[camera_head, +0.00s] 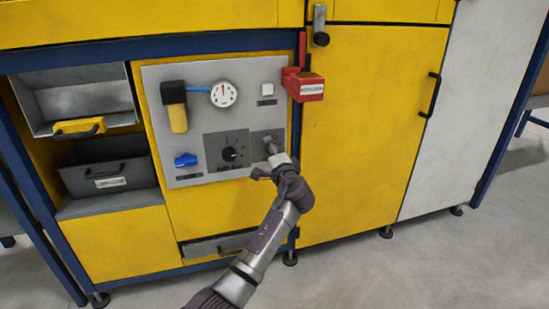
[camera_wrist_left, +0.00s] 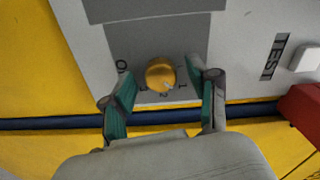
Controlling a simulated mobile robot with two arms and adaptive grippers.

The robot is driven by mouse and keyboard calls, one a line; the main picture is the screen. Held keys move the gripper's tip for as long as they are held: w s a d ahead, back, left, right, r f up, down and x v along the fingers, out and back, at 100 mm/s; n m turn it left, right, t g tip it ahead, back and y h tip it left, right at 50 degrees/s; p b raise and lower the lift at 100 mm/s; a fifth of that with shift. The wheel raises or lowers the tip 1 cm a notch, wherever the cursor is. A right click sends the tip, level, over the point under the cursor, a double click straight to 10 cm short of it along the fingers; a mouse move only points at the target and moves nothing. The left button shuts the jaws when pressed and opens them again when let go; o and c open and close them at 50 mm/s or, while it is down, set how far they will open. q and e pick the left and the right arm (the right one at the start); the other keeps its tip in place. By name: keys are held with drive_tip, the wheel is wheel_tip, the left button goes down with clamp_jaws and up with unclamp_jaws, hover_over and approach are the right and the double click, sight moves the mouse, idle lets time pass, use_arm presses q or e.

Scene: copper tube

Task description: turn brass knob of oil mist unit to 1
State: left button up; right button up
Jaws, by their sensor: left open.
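The brass knob (camera_wrist_left: 160,73) is round, on a dark grey plate (camera_wrist_left: 130,42) with markings beside it, in the left wrist view. Its exact setting is too small to read. My left gripper (camera_wrist_left: 158,92) is open, with one green-padded finger on each side of the knob; I cannot tell whether either touches it. In the head view my left gripper (camera_head: 266,162) is at the lower right of the grey panel (camera_head: 210,140), in front of the small plate (camera_head: 267,136), and largely hides the knob. My right gripper is not in view.
The panel also carries a black dial (camera_head: 229,154), a gauge (camera_head: 223,94), a yellow-bodied filter (camera_head: 176,108) and a blue valve (camera_head: 186,160). A red box (camera_head: 303,84) juts out at the panel's upper right. Open floor lies in front of the cabinet.

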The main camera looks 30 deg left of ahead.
use_arm(q)
drive_tip(key=v, duration=1.1)
drive_tip(key=shift+s+d, duration=0.25)
drive_tip(key=shift+d, duration=0.05)
